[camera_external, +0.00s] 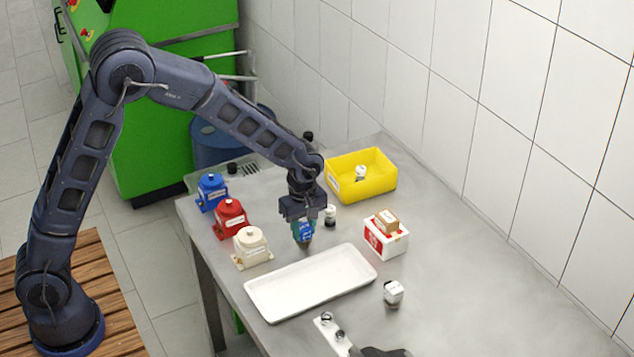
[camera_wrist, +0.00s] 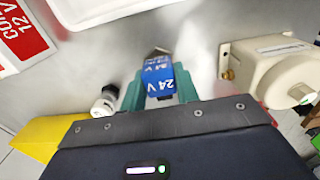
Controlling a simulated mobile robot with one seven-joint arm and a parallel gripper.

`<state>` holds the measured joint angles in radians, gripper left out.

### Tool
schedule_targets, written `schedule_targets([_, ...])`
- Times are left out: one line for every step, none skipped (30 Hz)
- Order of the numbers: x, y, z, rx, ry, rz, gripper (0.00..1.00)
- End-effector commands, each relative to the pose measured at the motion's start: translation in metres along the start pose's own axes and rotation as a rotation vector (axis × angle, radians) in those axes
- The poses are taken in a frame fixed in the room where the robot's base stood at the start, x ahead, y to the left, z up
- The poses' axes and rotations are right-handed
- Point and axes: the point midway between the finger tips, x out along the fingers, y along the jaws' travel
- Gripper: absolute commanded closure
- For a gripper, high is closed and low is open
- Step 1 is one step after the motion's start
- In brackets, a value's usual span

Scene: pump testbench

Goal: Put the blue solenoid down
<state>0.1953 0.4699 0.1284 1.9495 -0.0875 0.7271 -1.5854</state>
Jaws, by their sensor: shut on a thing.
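The blue solenoid (camera_wrist: 158,80), marked 24 V, sits between the green fingers of my gripper (camera_wrist: 160,92) in the wrist view. In the external view my gripper (camera_external: 304,226) points down over the middle of the table, shut on the blue solenoid (camera_external: 304,234), of which only a small part shows. It is just behind the white tray (camera_external: 262,302). I cannot tell whether the solenoid touches the table (camera_external: 450,265).
Blue (camera_external: 211,192), red (camera_external: 230,218) and cream (camera_external: 250,246) pumps stand to the left. A yellow bin (camera_external: 345,196) holds a white part. A small white-and-black part (camera_external: 330,215) stands close beside my gripper. A white-red box (camera_external: 384,243) and another white part (camera_external: 393,292) are to the right.

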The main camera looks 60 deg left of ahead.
Motion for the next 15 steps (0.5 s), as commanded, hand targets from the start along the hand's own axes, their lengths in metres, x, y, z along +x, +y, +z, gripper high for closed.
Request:
schedule_targets([0.0013, 0.0000, 0.0000, 0.000, 0.000, 0.000, 0.98])
schedule_targets([0.0021, 0.0000, 0.0001, 0.000, 0.000, 0.000, 0.98])
schedule_targets([0.0020, 0.0000, 0.0000, 0.000, 0.000, 0.000, 0.63])
schedule_targets([0.0019, 0.0000, 0.0000, 0.000, 0.000, 0.000, 0.58])
schedule_targets([0.0019, 0.0000, 0.0000, 0.000, 0.000, 0.000, 0.52])
schedule_targets([0.0018, 0.0000, 0.0000, 0.000, 0.000, 0.000, 0.47])
schedule_targets([0.0018, -0.0001, 0.0000, 0.000, 0.000, 0.000, 0.47])
schedule_targets([0.0018, 0.0000, 0.0000, 0.000, 0.000, 0.000, 0.47])
schedule_targets([0.0018, -0.0001, 0.0000, 0.000, 0.000, 0.000, 0.47])
schedule_targets([0.0018, -0.0001, 0.0000, 0.000, 0.000, 0.000, 0.47])
schedule_targets([0.0018, -0.0001, 0.0000, 0.000, 0.000, 0.000, 0.47])
schedule_targets([0.0018, -0.0001, 0.0000, 0.000, 0.000, 0.000, 0.47])
schedule_targets([0.0017, 0.0000, -0.0001, 0.000, 0.000, 0.000, 0.47])
schedule_targets([0.0014, -0.0001, -0.0001, 0.000, 0.000, 0.000, 0.47])
schedule_targets([0.0003, 0.0000, -0.0001, 0.000, 0.000, 0.000, 0.47])
